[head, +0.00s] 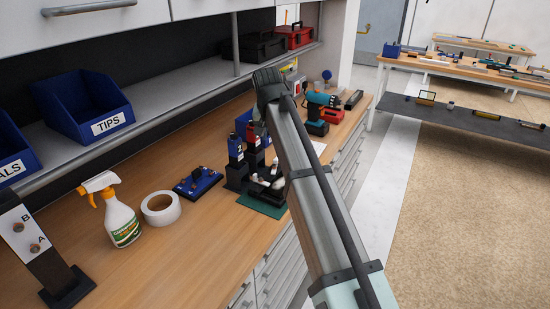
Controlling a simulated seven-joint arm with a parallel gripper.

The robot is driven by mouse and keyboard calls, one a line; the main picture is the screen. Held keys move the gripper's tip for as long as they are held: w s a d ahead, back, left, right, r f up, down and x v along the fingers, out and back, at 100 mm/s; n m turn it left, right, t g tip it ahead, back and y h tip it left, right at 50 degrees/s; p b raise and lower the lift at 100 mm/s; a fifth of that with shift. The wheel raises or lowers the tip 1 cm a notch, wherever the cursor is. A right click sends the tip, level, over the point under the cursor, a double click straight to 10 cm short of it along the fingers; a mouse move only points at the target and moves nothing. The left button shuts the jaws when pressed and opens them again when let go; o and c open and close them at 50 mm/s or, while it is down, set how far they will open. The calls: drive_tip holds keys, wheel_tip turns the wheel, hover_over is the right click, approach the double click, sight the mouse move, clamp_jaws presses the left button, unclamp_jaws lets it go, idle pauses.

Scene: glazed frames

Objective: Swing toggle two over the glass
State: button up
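My arm reaches up from the lower right in the head view and ends at a dark joint above the bench. I cannot make out my gripper or its fingers. Near the arm, a green base (262,207) carries dark upright posts and small black and pale parts, partly covered by the arm. A blue block marked 2 (235,147) and a red block (253,135) top these posts. A small blue board (197,183) with brownish raised parts lies to their left. No glass or toggle can be told apart with certainty at this size.
A grey shelf (190,88) with a blue TIPS bin (86,106) overhangs the bench.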

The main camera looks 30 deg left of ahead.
sight(275, 160)
drive_tip(key=x, duration=1.3)
drive_tip(key=shift+f, duration=0.2)
clamp_jaws()
